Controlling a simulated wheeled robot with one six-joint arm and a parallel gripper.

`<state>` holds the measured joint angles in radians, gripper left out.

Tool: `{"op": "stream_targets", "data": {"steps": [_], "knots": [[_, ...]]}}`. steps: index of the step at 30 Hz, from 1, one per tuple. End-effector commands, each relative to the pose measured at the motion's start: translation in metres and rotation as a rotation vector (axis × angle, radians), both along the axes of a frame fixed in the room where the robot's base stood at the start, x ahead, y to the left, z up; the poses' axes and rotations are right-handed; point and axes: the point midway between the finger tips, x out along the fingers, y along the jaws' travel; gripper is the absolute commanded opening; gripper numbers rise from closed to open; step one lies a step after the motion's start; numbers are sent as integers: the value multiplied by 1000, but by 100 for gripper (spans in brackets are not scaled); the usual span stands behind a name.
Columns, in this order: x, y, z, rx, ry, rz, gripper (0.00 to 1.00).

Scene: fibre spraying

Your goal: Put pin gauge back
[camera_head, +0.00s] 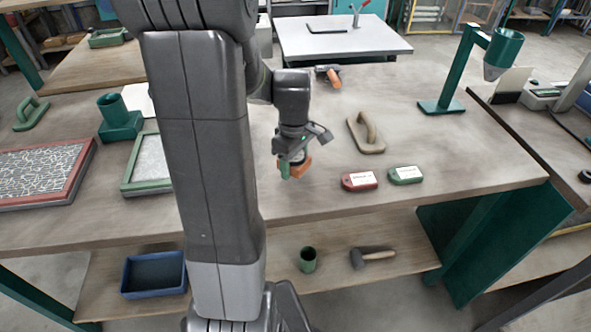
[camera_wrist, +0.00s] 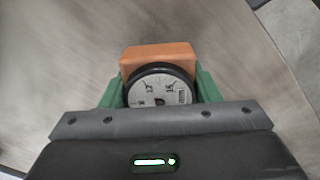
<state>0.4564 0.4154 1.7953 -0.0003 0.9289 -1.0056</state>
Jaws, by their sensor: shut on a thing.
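The pin gauge (camera_wrist: 160,82) has an orange block-shaped body and a round dial with a black rim and a pale numbered face. In the wrist view it sits between the two green fingers of my gripper (camera_wrist: 160,92), one on each side. My gripper (camera_head: 291,166) is shut on it. In the head view the gauge's orange body (camera_head: 304,166) shows below my wrist, near the middle of the workbench (camera_head: 330,190). Whether it touches the bench top or hangs just above it I cannot tell.
A trowel-like float (camera_head: 367,133), a red tag block (camera_head: 360,181) and a green one (camera_head: 405,175) lie right of my gripper. An orange-handled tool (camera_head: 329,75) lies behind. A green funnel stand (camera_head: 468,70) stands at the right. Left are a green-framed tray (camera_head: 150,187) and green cup (camera_head: 117,122).

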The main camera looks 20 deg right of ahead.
Motion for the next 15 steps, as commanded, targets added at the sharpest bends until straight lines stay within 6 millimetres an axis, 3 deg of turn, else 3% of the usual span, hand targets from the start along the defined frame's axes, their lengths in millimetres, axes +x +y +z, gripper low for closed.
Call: {"op": "stream_targets", "data": {"steps": [6, 15], "knots": [[-1, 0, -27, 2, 3, 0, 22], [0, 0, -30, 0, 0, 0, 22]]}}
